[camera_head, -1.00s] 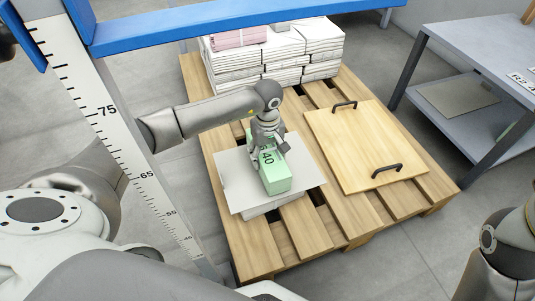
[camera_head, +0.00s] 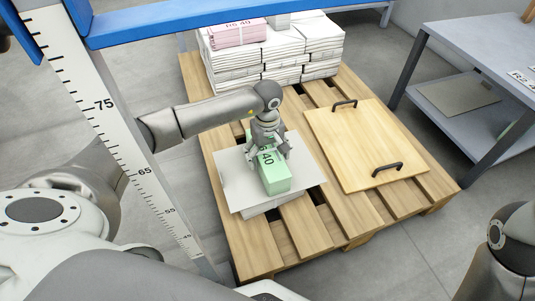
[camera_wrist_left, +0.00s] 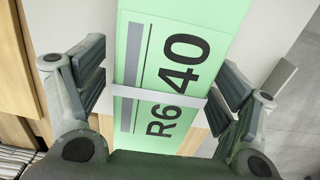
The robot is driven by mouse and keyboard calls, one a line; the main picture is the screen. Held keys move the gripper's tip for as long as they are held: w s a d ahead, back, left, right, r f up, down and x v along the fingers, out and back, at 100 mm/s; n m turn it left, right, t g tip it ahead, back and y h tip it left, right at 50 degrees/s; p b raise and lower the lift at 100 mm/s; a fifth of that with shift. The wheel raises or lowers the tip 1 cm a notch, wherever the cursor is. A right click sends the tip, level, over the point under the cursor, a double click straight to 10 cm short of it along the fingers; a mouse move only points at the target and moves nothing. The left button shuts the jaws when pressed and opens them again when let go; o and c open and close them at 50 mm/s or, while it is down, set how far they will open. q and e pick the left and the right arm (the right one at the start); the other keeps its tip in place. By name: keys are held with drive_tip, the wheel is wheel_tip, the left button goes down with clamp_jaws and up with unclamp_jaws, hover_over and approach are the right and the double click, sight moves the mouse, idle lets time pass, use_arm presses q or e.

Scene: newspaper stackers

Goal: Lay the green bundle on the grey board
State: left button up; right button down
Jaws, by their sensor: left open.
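Part of the bundle's back end is hidden under the gripper. My right gripper is not in view.
White bundles (camera_head: 283,50) are stacked at the back of the pallet (camera_head: 330,225), with a pink bundle (camera_head: 238,32) on top. A wooden board with black handles (camera_head: 350,135) lies right of the grey board. A grey table (camera_head: 480,50) stands at right. A blue bar (camera_head: 230,18) crosses above.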

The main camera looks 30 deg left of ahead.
use_arm(q)
wheel_tip(320, 180, up, 12)
idle(0.6)
